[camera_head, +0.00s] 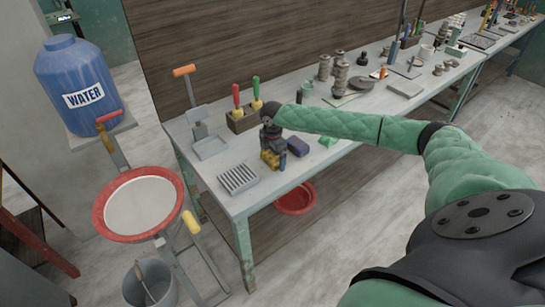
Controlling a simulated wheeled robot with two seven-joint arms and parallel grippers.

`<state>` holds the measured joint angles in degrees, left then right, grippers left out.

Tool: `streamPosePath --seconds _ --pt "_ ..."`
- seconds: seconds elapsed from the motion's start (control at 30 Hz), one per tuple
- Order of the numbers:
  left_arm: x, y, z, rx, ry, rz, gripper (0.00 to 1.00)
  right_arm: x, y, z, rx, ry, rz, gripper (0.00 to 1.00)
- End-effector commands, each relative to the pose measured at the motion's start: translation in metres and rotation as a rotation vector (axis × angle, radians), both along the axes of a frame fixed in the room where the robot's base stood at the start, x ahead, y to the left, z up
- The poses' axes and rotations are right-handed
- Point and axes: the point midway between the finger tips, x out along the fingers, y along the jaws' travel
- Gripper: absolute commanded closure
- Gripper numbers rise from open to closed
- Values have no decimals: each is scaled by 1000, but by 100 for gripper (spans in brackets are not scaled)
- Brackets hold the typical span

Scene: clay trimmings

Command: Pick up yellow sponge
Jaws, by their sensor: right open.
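The yellow sponge (267,160) is on the grey worktable, near its front edge, partly hidden by my right gripper. My right gripper (273,157) points down right at the sponge, with its dark fingers around or in front of it. Its jaws are open. I cannot tell whether the fingers touch the sponge. My right arm, in a green quilted sleeve, reaches in from the right. My left gripper is not in view.
A blue block (298,146) lies just right of the gripper. A ribbed grey tray (238,179) is to the left, a wooden tool holder (242,121) behind. A red-rimmed basin (140,205) stands left of the table (215,170). Metal parts crowd its far end.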

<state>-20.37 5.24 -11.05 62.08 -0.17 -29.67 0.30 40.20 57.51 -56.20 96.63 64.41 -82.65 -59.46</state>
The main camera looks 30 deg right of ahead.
Motion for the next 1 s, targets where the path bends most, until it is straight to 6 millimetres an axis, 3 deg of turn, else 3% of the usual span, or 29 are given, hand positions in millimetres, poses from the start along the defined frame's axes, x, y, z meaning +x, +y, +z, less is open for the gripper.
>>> streamPosePath --seconds 0.3,0.5,0.9,1.0 --pt "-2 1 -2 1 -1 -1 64 0 0 -4 0 0 0 0" --pt "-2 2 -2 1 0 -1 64 0 0 -3 0 0 0 36" --pt "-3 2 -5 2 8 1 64 0 0 1 0 0 0 36" --pt "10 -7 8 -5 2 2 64 0 0 8 0 -1 0 36"
